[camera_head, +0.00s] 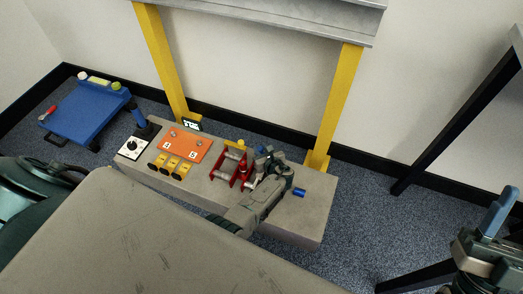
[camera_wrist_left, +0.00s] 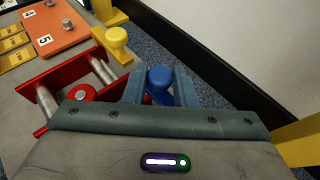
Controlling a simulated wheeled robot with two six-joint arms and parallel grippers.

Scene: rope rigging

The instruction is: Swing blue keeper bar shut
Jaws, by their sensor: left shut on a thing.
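A blue round knob (camera_wrist_left: 160,77) stands between the two fingers of my left gripper (camera_wrist_left: 159,88) in the left wrist view. It looks like part of the blue keeper bar; the rest of the bar is hidden behind the gripper. In the head view my left gripper (camera_head: 268,160) is over the right part of the grey bench, just right of the red frame (camera_head: 226,172), shut on the blue knob. A short blue cylinder (camera_head: 299,192) shows right of the gripper; I cannot tell whether it belongs to the bar. My right gripper (camera_head: 490,222) is at the right edge, its jaws unclear.
The grey bench (camera_head: 312,215) carries an orange plate (camera_head: 186,144), yellow tags (camera_head: 171,164) and a yellow knob (camera_wrist_left: 117,37) beside the red frame. Yellow posts (camera_head: 339,103) stand behind. A blue cart (camera_head: 85,115) is at the left, a dark table (camera_head: 465,110) at the right.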

